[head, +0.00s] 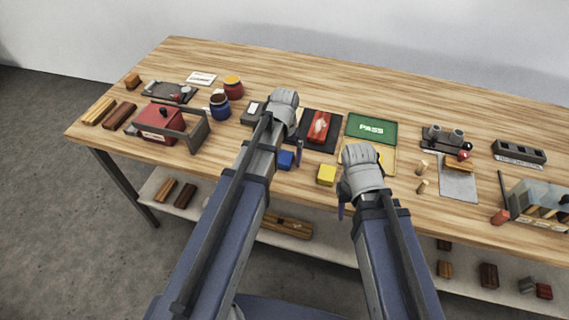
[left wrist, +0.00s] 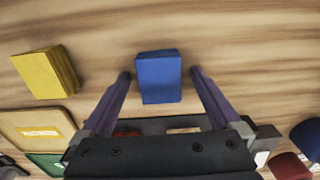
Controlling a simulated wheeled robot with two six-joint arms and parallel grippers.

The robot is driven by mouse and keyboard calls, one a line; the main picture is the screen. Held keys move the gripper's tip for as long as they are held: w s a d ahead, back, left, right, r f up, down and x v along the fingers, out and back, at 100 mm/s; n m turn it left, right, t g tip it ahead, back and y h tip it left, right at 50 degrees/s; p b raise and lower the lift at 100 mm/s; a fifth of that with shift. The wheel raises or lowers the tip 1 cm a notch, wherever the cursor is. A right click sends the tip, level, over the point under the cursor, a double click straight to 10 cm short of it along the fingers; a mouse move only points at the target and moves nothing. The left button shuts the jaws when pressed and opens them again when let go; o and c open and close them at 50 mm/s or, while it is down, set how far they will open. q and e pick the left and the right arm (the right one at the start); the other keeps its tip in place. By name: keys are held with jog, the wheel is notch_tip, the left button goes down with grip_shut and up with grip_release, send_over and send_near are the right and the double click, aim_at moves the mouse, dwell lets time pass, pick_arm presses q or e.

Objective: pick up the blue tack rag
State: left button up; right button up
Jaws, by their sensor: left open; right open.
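The blue tack rag (head: 286,159) is a small blue block-like pad on the wooden table, near its front edge. In the left wrist view the rag (left wrist: 159,77) lies between the two fingers of my left gripper (left wrist: 161,76), with a gap on each side. The left gripper (head: 289,150) is open and points down at the rag; its arm hides part of it in the head view. My right gripper (head: 346,203) is open near the front edge, to the right of a yellow block; its arm hides most of its fingers.
A yellow block (head: 326,174) stands right of the rag, and it also shows in the left wrist view (left wrist: 45,74). A black tray (head: 311,140) with a red item and a green PASS panel (head: 371,130) lie behind.

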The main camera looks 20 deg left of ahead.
pick_arm(q)
jog(key=c, duration=1.4)
